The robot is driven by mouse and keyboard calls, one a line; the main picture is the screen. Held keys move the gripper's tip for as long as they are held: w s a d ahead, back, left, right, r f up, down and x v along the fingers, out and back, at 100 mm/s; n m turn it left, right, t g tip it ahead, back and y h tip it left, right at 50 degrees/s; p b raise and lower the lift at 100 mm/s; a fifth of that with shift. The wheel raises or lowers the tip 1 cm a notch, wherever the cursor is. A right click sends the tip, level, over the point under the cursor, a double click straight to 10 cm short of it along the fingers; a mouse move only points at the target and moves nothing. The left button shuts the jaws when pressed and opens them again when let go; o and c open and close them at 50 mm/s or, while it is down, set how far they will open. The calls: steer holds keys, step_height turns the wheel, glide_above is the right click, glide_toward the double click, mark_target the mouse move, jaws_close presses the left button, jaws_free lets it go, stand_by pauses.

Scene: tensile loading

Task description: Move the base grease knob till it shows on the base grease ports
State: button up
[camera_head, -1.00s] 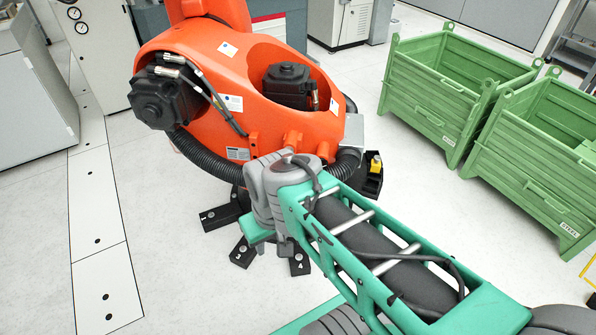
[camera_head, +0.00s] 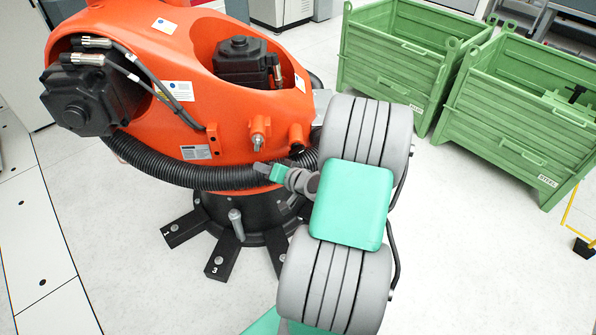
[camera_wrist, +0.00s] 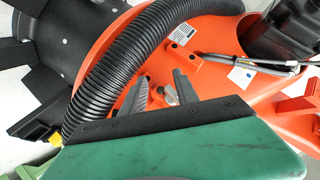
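The large orange robot (camera_head: 210,45) carries two short orange stubs low on its front, the left one (camera_head: 258,132) with a grey metal tip and the right one (camera_head: 295,137) partly beside my arm. A small grey knob-like piece (camera_head: 236,224) stands upright at the black base; I cannot tell which part is the base grease knob. In the wrist view, my gripper (camera_wrist: 163,92) has its two grey fingers spread apart, near the orange housing. A small orange piece with a grey tip shows between or behind them; contact cannot be told.
A thick black corrugated hose (camera_head: 190,176) curves across the housing and passes close to my gripper in the wrist view (camera_wrist: 110,75). Black feet (camera_head: 225,258) spread from the base. Green crates (camera_head: 520,120) stand at right. Floor at front left is clear.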

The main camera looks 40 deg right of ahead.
mark_target(297, 154)
steer(key=s+d+f+m+t+h+b, duration=0.1)
steer(key=s+d+f+m+h, duration=0.15)
steer(key=d, duration=0.35)
steer(key=s+d+f+m+t+h, duration=0.1)
steer(key=s+d+m+h, duration=0.25)
steer(key=d, duration=0.25)
steer(key=shift+y, duration=0.3)
steer(key=x, duration=0.7)
steer(key=shift+w+a+f+b, duration=0.1)
steer(key=shift+w+a+b, duration=0.1)
steer(key=shift+a+b, duration=0.15)
steer(key=shift+w+d, duration=0.25)
steer(key=shift+w, duration=0.1)
jaws_close()
steer(key=shift+f, duration=0.1)
